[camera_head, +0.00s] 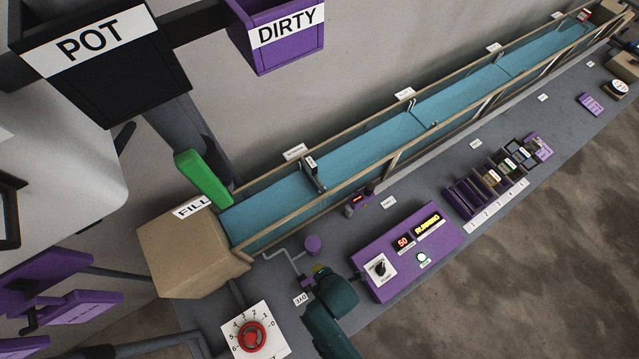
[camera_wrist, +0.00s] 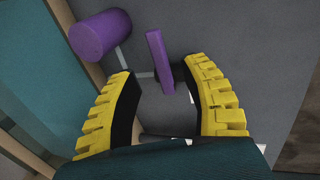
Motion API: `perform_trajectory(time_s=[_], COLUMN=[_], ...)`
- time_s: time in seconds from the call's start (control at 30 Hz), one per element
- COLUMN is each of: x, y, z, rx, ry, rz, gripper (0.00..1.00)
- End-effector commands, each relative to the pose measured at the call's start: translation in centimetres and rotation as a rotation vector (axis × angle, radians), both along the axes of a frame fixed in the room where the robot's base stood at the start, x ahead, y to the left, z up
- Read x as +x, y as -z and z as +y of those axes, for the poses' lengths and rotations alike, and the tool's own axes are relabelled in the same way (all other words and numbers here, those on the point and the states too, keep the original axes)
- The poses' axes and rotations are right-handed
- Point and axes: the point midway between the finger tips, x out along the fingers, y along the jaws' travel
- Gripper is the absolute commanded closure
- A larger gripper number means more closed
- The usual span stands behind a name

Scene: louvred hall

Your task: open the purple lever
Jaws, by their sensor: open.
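A narrow purple lever (camera_wrist: 157,60) stands out from the grey surface in the wrist view. My gripper (camera_wrist: 160,72) is open, with one yellow-ridged finger on each side of the lever. The lever's lower end reaches into the gap between the fingers, and I see a gap to each finger.
A purple cylinder (camera_wrist: 100,36) on a thin grey pipe sits left of the lever; it also shows in the head view (camera_head: 313,244). The purple control panel (camera_head: 415,250) is right of my gripper. A red dial (camera_head: 251,337) lies lower left. The long blue trough (camera_head: 370,150) runs behind.

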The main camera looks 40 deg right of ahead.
Motion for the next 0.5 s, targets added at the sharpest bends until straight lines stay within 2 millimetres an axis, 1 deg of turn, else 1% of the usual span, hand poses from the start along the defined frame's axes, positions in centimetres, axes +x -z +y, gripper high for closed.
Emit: perform_trajectory(time_s=[0.03, 0.37, 0.43, 0.5], x=[0.3, 1.5, 1.6, 1.6], y=[1.4, 5.2, 4.6, 4.6], z=[0.0, -0.2, -0.3, -0.3], rx=[0.0, 0.0, 0.0, 0.0], ry=[0.001, 0.002, 0.002, 0.002], rz=[-0.002, -0.004, -0.004, -0.003], gripper=[0.54, 0.54, 0.54, 0.54])
